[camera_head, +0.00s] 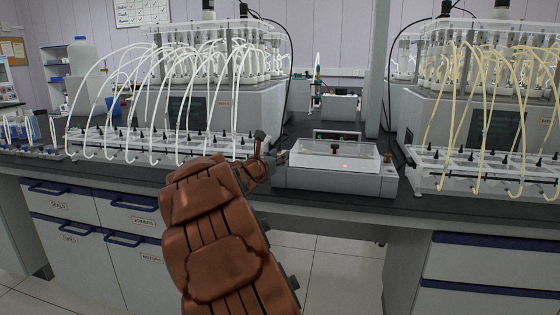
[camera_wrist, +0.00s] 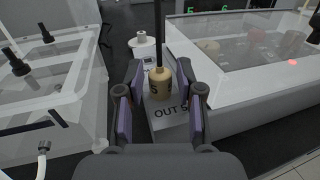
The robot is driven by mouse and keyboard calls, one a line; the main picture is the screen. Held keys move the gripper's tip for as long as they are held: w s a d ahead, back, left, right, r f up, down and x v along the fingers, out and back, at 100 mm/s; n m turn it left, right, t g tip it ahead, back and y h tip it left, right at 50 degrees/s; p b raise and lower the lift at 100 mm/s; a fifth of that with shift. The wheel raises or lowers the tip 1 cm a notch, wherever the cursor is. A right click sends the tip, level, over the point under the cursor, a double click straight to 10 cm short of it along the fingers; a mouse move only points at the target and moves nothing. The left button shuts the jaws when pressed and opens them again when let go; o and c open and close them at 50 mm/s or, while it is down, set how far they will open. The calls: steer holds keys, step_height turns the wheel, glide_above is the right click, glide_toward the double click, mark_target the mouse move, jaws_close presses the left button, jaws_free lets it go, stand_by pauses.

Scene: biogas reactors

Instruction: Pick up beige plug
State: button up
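In the wrist view, the beige plug (camera_wrist: 160,84) is a small upright cylinder with a dark mark on its side. A thin black rod or tube rises from its top. It stands at the label "OUT", followed by an unclear character, on a pale block (camera_wrist: 166,122). My gripper (camera_wrist: 158,100) is open, with one purple-padded finger on each side of the plug. Whether either pad touches it I cannot tell. In the head view, my gripper (camera_head: 272,158) is small at the left end of the clear-lidded device (camera_head: 335,180). The plug cannot be made out there.
The device's clear-lidded box (camera_wrist: 245,85) is close on the right in the wrist view. A clear rack (camera_wrist: 50,100) is on the left. In the head view, racks with white tubes (camera_head: 150,147) and yellowish tubes (camera_head: 480,170) flank the device on the dark bench.

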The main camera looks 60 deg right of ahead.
steer(key=shift+d, duration=0.6)
steer(key=shift+c, duration=0.2)
jaws_close()
steer(key=shift+r, duration=0.1)
